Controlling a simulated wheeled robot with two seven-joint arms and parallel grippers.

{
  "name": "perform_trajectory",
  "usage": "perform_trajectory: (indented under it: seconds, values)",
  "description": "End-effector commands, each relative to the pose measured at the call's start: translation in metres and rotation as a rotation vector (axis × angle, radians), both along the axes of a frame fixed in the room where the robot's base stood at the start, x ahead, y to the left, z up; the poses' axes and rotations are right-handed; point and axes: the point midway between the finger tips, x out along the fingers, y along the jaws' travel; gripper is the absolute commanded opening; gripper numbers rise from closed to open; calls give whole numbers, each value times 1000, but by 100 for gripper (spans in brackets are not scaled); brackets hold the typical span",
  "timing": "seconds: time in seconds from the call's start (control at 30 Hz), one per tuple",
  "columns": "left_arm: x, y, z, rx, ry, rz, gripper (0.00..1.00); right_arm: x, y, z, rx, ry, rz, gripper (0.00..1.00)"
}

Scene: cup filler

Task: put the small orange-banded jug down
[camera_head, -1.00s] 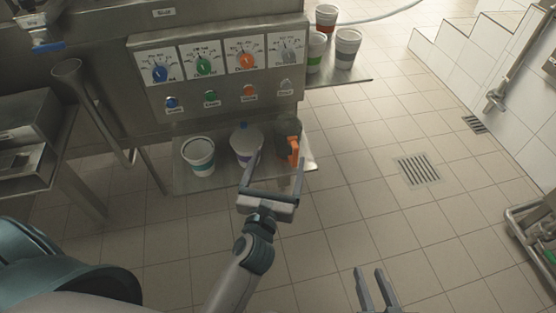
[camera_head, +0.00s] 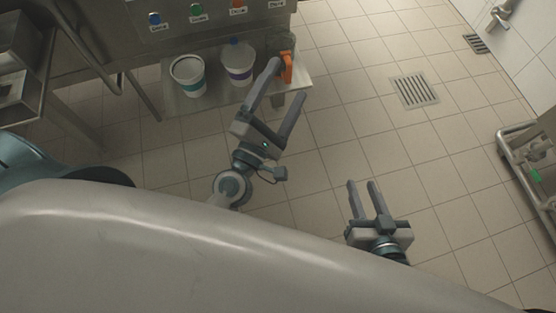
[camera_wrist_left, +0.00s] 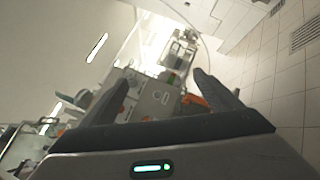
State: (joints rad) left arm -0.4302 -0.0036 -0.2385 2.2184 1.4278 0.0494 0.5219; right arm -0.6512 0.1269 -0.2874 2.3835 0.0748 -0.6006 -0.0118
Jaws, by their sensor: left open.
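The small jug (camera_head: 286,68) stands at the right end of the metal shelf under the dials; its orange handle faces me and its body is greyish. No separate orange band can be made out. My left gripper (camera_head: 287,79) is open, with nothing held between its fingers. In the left wrist view the open fingers (camera_wrist_left: 161,78) show, with a blurred orange patch by the right finger. My right gripper (camera_head: 362,185) is open and empty above the floor at lower right.
A purple-banded white lidded container (camera_head: 237,65) and a teal-banded white cup (camera_head: 188,77) stand left of the jug on the shelf (camera_head: 210,101). Buttons sit on the machine above. The tiled floor is clear around a drain (camera_head: 415,91). A metal rack (camera_head: 525,165) stands at right.

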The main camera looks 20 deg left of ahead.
Motion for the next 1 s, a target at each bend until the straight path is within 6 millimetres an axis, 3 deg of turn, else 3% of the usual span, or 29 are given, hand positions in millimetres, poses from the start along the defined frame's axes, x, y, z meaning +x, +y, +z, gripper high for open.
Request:
perform_trajectory:
  seconds: [0.17, 0.3, 0.43, 0.6, 0.8, 1.0]
  values:
    - [-31, -35, -13, 505, -54, -78, 84, 0, 0, 0, 0, 0, 0, 31]
    - [-55, -54, -37, 898, -81, -145, 84, 0, 0, 0, 0, 0, 0, 31]
    - [-77, -60, -69, 1260, -94, -212, 84, 0, 0, 0, 0, 1, 0, 31]
    - [-102, -49, -107, 1672, -91, -295, 84, 0, 0, 0, 0, 1, 0, 31]
    - [-117, -30, -130, 1943, -75, -352, 84, 0, 0, 0, -1, 1, -1, 31]
    - [-120, -26, -135, 1997, -70, -364, 84, 0, 0, 0, -1, 1, -1, 31]
